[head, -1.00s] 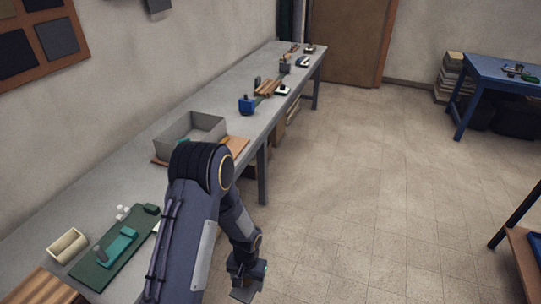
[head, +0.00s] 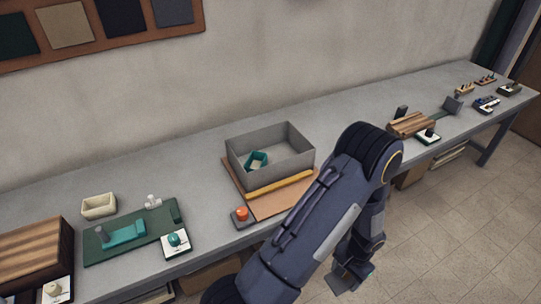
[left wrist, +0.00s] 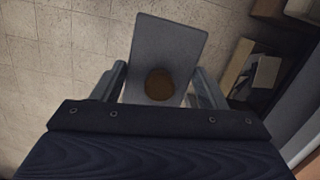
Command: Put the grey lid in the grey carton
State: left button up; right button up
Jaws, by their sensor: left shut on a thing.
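The grey carton (head: 284,172) is an open-topped box on the long workbench, with a teal piece (head: 257,160) inside it. My left gripper (head: 352,274) hangs low in front of the bench, to the right of and below the carton. It is shut on the grey lid (head: 342,279), a flat grey plate. In the left wrist view the lid (left wrist: 170,48) sits between the fingers, over the floor, with a round brown patch on it. My right gripper is not in view.
The carton stands on a brown board (head: 261,203) with a yellowish strip along its front. An orange-topped piece (head: 241,214) sits left of it. A green mat (head: 150,237) with teal parts lies further left. Wooden blocks (head: 411,124) stand to the right.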

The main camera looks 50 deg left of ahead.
aim_at(270, 155)
jog(key=i+l+u, duration=0.2)
jog(key=i+u, duration=0.3)
jog(key=i+l+u, duration=0.3)
jog(key=u, duration=0.15)
jog(key=i+l+u, duration=0.3)
jog(key=l+u, duration=0.2)
jog(key=i+l+u, duration=0.2)
jog(key=l+u, duration=0.3)
